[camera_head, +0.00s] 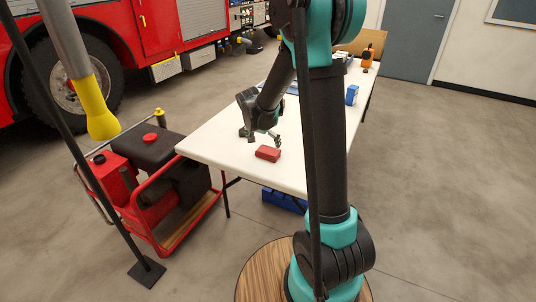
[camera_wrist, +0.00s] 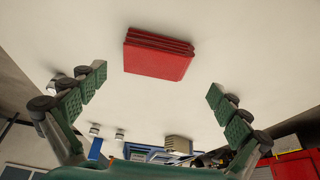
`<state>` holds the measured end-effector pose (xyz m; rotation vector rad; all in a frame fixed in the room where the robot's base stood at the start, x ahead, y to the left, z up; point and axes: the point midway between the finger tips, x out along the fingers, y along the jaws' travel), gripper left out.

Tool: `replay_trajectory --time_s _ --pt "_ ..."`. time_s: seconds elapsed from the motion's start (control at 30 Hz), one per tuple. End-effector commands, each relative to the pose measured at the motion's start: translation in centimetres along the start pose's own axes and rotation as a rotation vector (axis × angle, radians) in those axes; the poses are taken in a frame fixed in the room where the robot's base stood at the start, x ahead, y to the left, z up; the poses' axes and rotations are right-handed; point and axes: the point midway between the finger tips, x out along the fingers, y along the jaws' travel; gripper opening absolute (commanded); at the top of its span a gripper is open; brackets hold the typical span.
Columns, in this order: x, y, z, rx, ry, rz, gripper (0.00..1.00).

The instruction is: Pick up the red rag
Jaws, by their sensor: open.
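The red rag (camera_head: 268,153) is a folded stack lying flat on the white table (camera_head: 216,143), close to its near edge. In the wrist view the rag (camera_wrist: 158,54) lies beyond my fingertips, between their two lines and a little toward the picture's left. My gripper (camera_head: 262,135) is over the table, just behind the rag in the head view. In the wrist view my gripper (camera_wrist: 155,85) has its green ridged fingers spread wide with nothing between them. It does not touch the rag.
A red cart (camera_head: 160,225) with a dark machine stands left of the table. A blue box (camera_head: 352,95) and an orange bottle (camera_head: 367,58) are farther back on the tabletop. A blue bin (camera_head: 284,200) is under it. Bare tabletop surrounds the rag.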

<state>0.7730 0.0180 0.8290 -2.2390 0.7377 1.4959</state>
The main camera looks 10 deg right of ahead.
Motion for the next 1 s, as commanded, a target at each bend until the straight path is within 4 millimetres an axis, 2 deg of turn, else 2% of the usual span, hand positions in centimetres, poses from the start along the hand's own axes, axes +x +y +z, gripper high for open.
replay_trajectory --time_s 0.17,0.43,0.77,0.83,1.0 --pt "1.3 0.2 -0.1 0.002 0.000 0.001 1.00" --pt "4.7 0.4 -0.4 0.001 0.000 0.000 1.00" --pt "5.3 0.5 -0.3 0.000 0.000 0.000 1.00" --pt "5.3 0.5 -0.3 0.000 0.000 0.000 0.95" --pt "5.3 0.4 -0.3 0.000 0.000 0.000 0.74"
